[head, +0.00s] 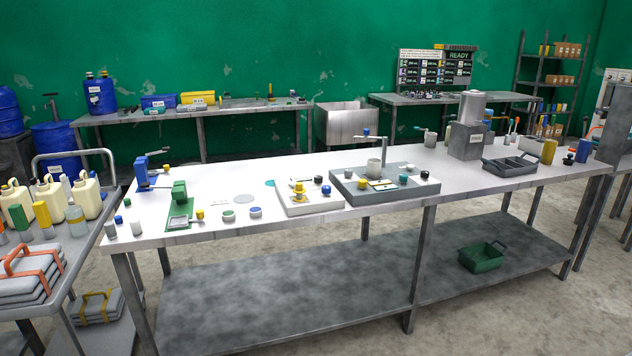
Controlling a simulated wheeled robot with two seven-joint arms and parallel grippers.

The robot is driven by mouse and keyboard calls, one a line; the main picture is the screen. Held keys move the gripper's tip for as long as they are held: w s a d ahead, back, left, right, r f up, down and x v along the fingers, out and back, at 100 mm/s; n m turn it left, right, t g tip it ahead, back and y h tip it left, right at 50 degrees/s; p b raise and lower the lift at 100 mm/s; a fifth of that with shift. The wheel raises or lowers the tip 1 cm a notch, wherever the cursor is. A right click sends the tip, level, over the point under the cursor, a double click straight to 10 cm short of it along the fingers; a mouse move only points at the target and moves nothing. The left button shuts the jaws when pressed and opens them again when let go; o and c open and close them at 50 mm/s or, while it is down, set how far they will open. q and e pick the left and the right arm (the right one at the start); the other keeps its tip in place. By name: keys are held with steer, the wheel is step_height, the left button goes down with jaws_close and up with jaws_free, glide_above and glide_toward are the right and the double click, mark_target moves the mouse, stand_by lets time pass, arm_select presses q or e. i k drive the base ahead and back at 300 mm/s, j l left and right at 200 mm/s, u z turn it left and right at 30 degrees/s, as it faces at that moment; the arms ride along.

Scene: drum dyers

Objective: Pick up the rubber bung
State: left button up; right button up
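I cannot tell for certain which small item is the rubber bung. Small dark rounded pieces are on the long workbench (330,229): a black knob-like piece (318,180) on the white tray (310,209), and another black piece (425,174) on the grey tray (390,195). Several small cylinders stand at the bench's left end, including a grey one (136,228) and a yellow-topped one (200,215). Neither of my grippers is in view, so no piece is seen held.
A green device (180,206) and blue device (142,172) stand at left, a grey machine (467,140) and dark divided tray (510,166) at right. A loaded cart (88,245) adjoins the left end. Bare bench shows between items.

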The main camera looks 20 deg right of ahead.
mark_target(567, 161)
steer(key=i+l+z, duration=0.15)
steer(key=i+z, duration=0.8)
steer(key=i+j+z, duration=0.15)
steer(key=i+z, duration=0.35)
steer(key=i+l+z, duration=0.2)
steer(key=i+z, duration=1.1)
steer(key=i+l, duration=0.1)
steer(key=i, duration=1.25)
steer(key=i+u, duration=0.35)
steer(key=i, duration=0.15)
steer(key=i+l+u, duration=0.3)
steer(key=i, duration=0.15)
steer(key=i+l+u, duration=0.15)
steer(key=i+u, duration=0.2)
steer(key=i+l+u, duration=0.45)
steer(key=u, duration=0.15)
steer(key=i+l+u, duration=0.15)
steer(key=l+u, duration=0.15)
steer(key=l, duration=0.15)
steer(key=i+l+u, duration=0.25)
steer(key=l, duration=0.15)
steer(key=l+u, duration=0.65)
steer(key=l, duration=0.6)
steer(key=i+l, duration=0.05)
